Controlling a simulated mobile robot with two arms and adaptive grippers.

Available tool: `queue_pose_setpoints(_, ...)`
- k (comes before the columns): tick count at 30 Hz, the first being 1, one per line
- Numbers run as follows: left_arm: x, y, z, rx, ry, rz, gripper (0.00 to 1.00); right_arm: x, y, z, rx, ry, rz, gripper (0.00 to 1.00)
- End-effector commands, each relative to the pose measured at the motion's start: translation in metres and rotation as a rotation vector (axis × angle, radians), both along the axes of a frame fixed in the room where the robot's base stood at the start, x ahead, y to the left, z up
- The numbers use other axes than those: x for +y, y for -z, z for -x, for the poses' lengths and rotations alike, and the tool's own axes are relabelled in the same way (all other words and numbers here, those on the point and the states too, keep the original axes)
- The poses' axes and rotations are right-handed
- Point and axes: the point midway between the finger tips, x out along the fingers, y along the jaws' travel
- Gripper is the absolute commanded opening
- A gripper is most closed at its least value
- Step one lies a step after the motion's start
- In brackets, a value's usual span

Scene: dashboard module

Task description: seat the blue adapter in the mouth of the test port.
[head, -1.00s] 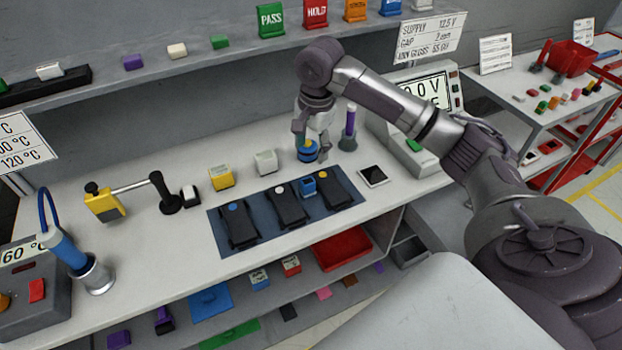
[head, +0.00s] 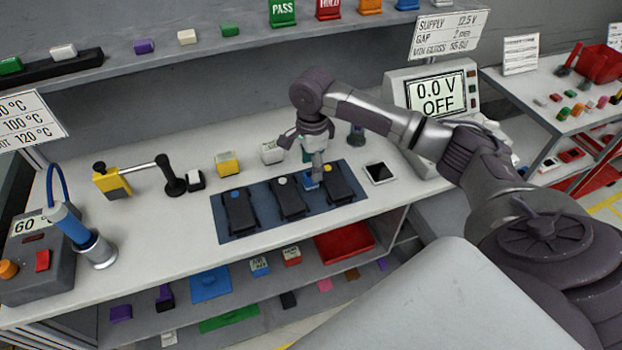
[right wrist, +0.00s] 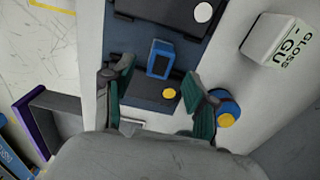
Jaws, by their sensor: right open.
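The blue adapter (head: 311,181) is a small blue block with a dark recess. It sits on the blue mat (head: 228,229) between the white-dot and yellow-dot black modules, partly covered by a finger in the head view. In the right wrist view the adapter (right wrist: 160,58) shows clear, just beyond the fingertips. My right gripper (head: 307,160) is open and empty, low over the mat; its fingers (right wrist: 160,80) spread either side of the yellow-dot module's line in the right wrist view. I cannot pick out the test port's mouth. My left gripper is out of view.
Black modules (head: 240,212) lie on the mat. A yellow box (head: 228,163), a white box (head: 271,152) and a dark-screened tablet (head: 380,173) stand around it. A blue round pot (right wrist: 229,112) is close outside one finger. The meter (head: 437,96) reads 0.0 V OFF.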

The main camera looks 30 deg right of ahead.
Motion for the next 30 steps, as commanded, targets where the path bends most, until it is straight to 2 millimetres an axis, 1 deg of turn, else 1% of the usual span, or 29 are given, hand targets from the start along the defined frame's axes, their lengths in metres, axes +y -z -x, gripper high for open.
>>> queue_pose_setpoints(1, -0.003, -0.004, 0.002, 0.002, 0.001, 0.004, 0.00, 0.001, 0.005, 0.001, 0.006, 0.000, 0.002, 0.57)
queue_pose_setpoints(5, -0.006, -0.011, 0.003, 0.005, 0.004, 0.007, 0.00, 0.003, 0.025, 0.001, 0.006, 0.000, 0.002, 0.57)
queue_pose_setpoints(6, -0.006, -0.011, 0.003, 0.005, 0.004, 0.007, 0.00, 0.003, 0.032, 0.001, 0.006, 0.000, 0.002, 0.57)
queue_pose_setpoints(9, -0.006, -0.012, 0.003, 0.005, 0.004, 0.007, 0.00, 0.002, 0.042, 0.000, 0.003, 0.000, 0.002, 0.57)
queue_pose_setpoints(12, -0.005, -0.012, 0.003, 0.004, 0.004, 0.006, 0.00, 0.003, 0.047, 0.000, 0.001, -0.001, 0.002, 0.57)
queue_pose_setpoints(17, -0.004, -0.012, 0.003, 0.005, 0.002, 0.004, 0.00, 0.003, 0.047, 0.000, 0.000, -0.001, 0.002, 0.57)
queue_pose_setpoints(18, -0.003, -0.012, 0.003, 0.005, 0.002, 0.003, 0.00, 0.003, 0.047, 0.000, 0.001, -0.001, 0.002, 0.56)
queue_pose_setpoints(28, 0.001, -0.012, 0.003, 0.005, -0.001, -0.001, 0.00, 0.003, 0.047, 0.000, 0.001, -0.001, 0.002, 0.01)
queue_pose_setpoints(30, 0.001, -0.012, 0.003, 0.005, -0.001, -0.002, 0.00, 0.003, 0.047, 0.000, 0.001, -0.001, 0.001, 0.00)
